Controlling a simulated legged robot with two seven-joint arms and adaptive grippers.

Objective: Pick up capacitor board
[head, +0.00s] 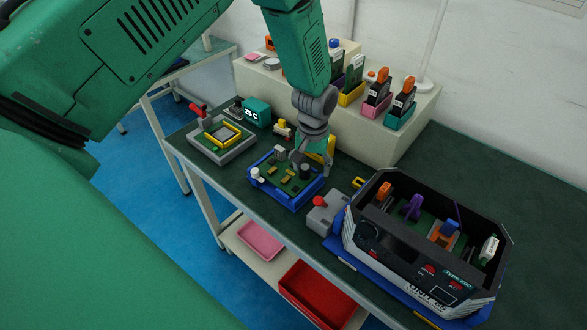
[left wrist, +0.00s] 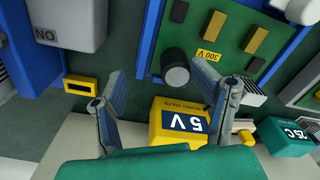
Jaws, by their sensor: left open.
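The capacitor board is a green board (head: 278,183) in a blue frame (head: 290,205) on the bench, carrying gold parts and a dark cylinder (head: 305,171). In the left wrist view the board (left wrist: 232,38) shows at the upper right with a "300 V" label, and the black cylinder (left wrist: 175,68) stands at its edge. My left gripper (head: 312,166) is over the board's far right side. Its two fingers are spread (left wrist: 165,88), with nothing held. The cylinder lies just ahead of the gap between them; the exact height is unclear. My right gripper is not in view.
A yellow "5 V" block (left wrist: 183,120) is close to the fingers. A grey box with a red knob (head: 322,215) and a large open-topped case (head: 425,265) stand at right. A grey fixture (head: 235,155) is at left. A raised shelf (head: 385,150) stands behind.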

